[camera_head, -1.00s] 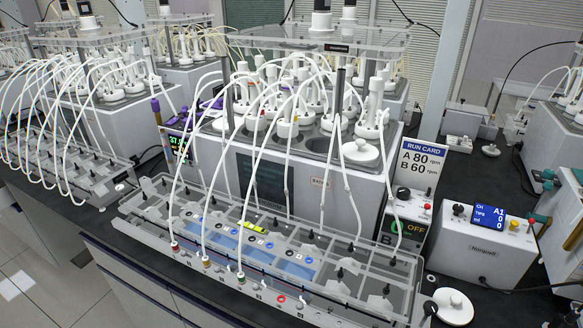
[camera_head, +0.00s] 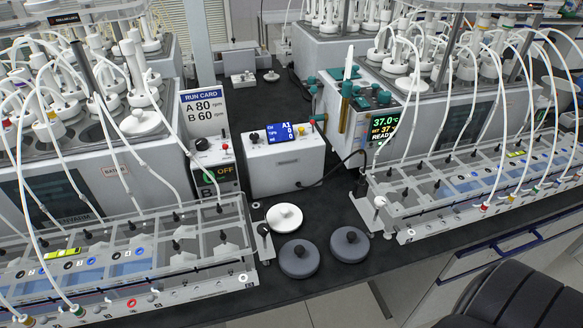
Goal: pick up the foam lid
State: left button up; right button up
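Several round lids with knobs are in view, and I cannot tell by sight which one is foam. A white lid with a pale knob (camera_head: 284,218) lies on the dark bench near its front edge, right of the left clear tray. Two dark grey lids with black knobs, a left one (camera_head: 299,261) and a right one (camera_head: 350,245), lie beside it, closer to the edge. Another white lid (camera_head: 146,124) sits on top of the left water bath. Neither of my grippers is in view.
A clear-walled tray (camera_head: 215,238) with tubes stands left of the lids, another (camera_head: 440,205) to the right. A control box (camera_head: 285,168) with a black cable stands behind them. A dark seat (camera_head: 510,300) is at lower right. Some bench between the box and lids is bare.

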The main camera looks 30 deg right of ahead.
aim_at(298, 257)
jog(key=z, duration=1.05)
